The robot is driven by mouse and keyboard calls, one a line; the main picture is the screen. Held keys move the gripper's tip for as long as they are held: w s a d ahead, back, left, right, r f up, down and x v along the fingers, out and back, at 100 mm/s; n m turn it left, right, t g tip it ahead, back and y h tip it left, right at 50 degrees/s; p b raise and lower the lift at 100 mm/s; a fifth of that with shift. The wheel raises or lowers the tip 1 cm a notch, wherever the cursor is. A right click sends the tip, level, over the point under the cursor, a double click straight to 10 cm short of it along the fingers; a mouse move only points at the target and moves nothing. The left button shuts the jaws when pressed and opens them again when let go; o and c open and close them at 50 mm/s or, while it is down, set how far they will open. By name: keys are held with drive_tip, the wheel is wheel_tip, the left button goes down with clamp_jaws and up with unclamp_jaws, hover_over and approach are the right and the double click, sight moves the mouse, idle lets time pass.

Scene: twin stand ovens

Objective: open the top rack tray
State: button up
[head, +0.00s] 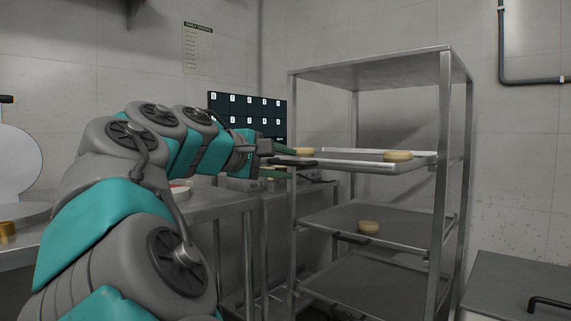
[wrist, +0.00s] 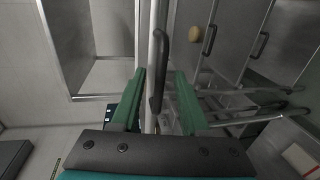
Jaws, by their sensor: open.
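The metal rack (head: 445,190) stands right of centre in the head view. Its top tray (head: 350,161) is a flat metal tray with a dark handle (head: 293,162) near its left end and two round tan pieces on it. My gripper (head: 280,161) is at this handle, level with the tray. In the wrist view, the handle (wrist: 163,50) runs lengthwise between the green fingers of my gripper (wrist: 160,75), with space visible on both sides. I cannot tell whether a finger touches it. How far the tray is pulled out is unclear.
A metal table (head: 225,200) stands left of the rack, behind my arm. A dark metal unit (head: 520,285) is at the lower right.

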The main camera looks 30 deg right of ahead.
drive_tip(key=v, duration=0.7)
drive_tip(key=shift+a, duration=0.1)
